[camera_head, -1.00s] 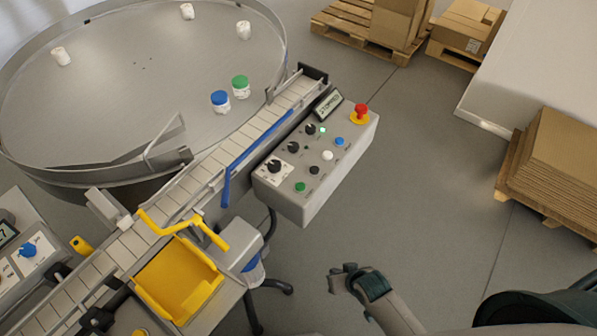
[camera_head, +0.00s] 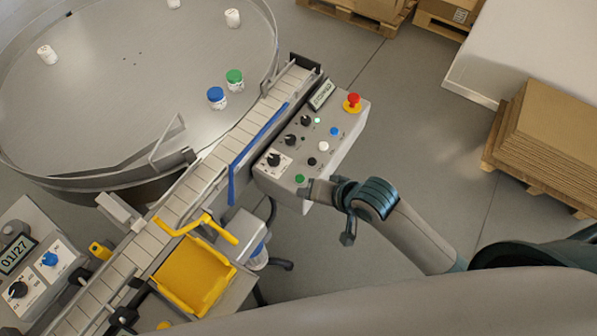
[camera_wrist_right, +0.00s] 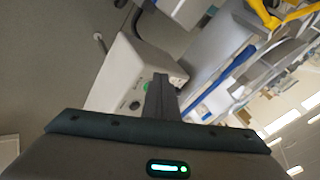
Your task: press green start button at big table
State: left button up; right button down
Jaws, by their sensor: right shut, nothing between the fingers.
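The green start button (camera_head: 299,179) is on the near end of the grey control panel (camera_head: 318,165), beside the big round table (camera_head: 130,110). In the right wrist view the green button (camera_wrist_right: 147,87) shows just left of my fingers. My right gripper (camera_head: 306,190) is shut and empty. Its fingertips are close to the green button, at the panel's near edge; I cannot tell whether they touch. In the wrist view the shut fingers (camera_wrist_right: 161,92) point toward the panel. My left gripper is not in view.
A red emergency knob (camera_head: 353,101), a blue button (camera_head: 334,131) and several black dials share the panel. A conveyor (camera_head: 215,162) with a blue rail runs beside it. Jars with a blue lid (camera_head: 216,95) and a green lid (camera_head: 234,78) stand on the round table. Cardboard stacks (camera_head: 550,135) are at right.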

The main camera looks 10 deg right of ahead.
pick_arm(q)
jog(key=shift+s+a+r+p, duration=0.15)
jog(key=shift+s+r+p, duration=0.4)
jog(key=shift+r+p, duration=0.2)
pick_arm(e)
jog(key=w+d+r+m+g+y, duration=0.1)
jog(key=w+r+m+y, duration=0.1)
jog(key=w+r+m, duration=0.4)
notch_tip(320, 180, up, 3)
jog(key=m, duration=0.5)
jog(key=shift+w+f+m+y, duration=0.2)
jog(key=shift+w+m+y, duration=0.1)
jog(key=shift+m, duration=0.1)
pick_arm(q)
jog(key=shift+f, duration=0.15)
pick_arm(e)
jog(key=shift+f, duration=0.1)
jog(key=b, duration=0.8)
send_over(304, 180)
notch_tip(304, 180, down, 6)
jog(key=shift+f, duration=0.5)
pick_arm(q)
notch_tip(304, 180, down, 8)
pick_arm(e)
jog(key=shift+f, duration=0.8)
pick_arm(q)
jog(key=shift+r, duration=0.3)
